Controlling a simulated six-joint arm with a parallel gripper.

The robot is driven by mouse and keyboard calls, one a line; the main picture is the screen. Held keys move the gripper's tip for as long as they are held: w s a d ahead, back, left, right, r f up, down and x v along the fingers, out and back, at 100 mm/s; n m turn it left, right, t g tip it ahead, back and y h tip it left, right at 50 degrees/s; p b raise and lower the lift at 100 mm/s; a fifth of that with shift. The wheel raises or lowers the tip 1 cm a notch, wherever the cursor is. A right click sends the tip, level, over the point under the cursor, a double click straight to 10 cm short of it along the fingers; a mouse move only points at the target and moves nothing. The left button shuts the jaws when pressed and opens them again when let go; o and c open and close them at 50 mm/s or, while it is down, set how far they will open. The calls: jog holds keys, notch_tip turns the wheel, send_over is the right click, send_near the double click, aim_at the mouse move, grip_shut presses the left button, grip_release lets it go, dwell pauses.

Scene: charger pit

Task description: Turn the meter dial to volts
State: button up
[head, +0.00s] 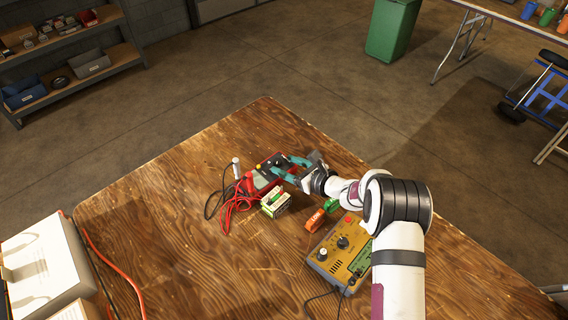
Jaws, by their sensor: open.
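A red and dark hand meter (262,180) lies at the far middle of the wooden table, with red and black leads at its left side. My gripper (284,168) has teal fingers and is open, reaching over the meter's right part from the right. The fingers hide some of the meter. I cannot make out its dial or its setting. A yellow box instrument (332,262) with a dark knob and a greenish display stands nearer, partly behind my arm.
A white and green box (275,203), an orange block (315,220) and a green block (331,205) sit between the two instruments. Red leads (232,206) coil left of the meter. White boxes (45,262) stand at the left edge. The table's left middle is clear.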

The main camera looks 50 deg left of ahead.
jog(key=shift+a+f, duration=0.25)
jog(key=shift+a, duration=0.45)
grip_shut()
